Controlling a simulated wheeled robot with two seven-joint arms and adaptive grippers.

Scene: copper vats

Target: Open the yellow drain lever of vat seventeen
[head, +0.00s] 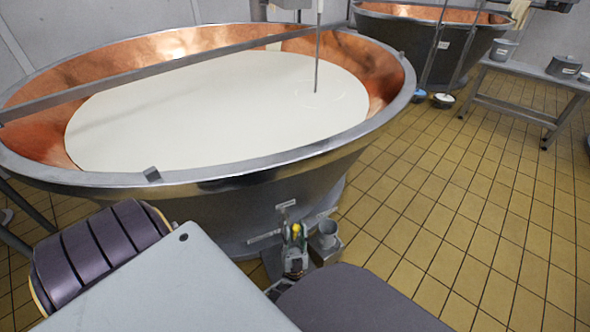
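The large copper-lined vat (255,192) full of white milk fills the left and middle of the head view. A small pale tag (286,204) is on its outer wall, too small to read. Below it, low on the vat's front, a small part of the yellow drain lever (296,229) shows, beside a grey metal outlet (327,238). My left gripper (294,254) is right at the lever, overlapping it in the view. Its fingers are small and partly hidden, so I cannot tell whether they are closed or touch the lever. My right gripper is not in view.
A second copper vat (410,42) stands at the back. A grey bench (535,73) with metal containers (564,66) is at the right. The yellow tiled floor (460,200) to the right is clear. A metal beam (160,70) crosses the near vat.

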